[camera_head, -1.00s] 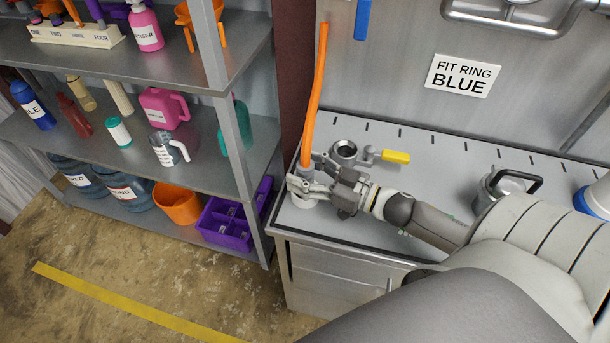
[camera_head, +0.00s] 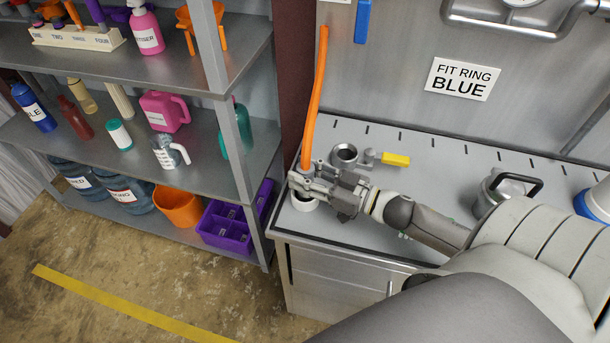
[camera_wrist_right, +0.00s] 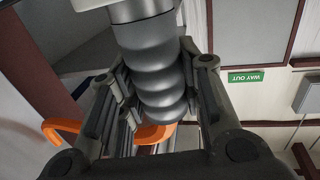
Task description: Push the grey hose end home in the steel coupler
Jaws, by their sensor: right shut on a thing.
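The steel coupler (camera_head: 345,156) sits on the bench with a yellow-handled lever (camera_head: 394,159) on its right side. Its round dark mouth faces up and looks empty. My right gripper (camera_head: 303,182) is left of and nearer than the coupler, apart from it. It is shut on the grey ribbed hose end (camera_wrist_right: 157,62), which shows between its fingers (camera_wrist_right: 155,100) in the right wrist view. In the head view the fingers mostly hide the hose end. An orange hose (camera_head: 313,105) rises behind the fingers. My left gripper is not in view.
A white ring (camera_head: 303,203) with a dark opening shows just below the fingers. A steel jug (camera_head: 494,190) with a black handle stands farther right on the bench. Shelves (camera_head: 230,160) stand to the left. Bench between lever and jug is clear.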

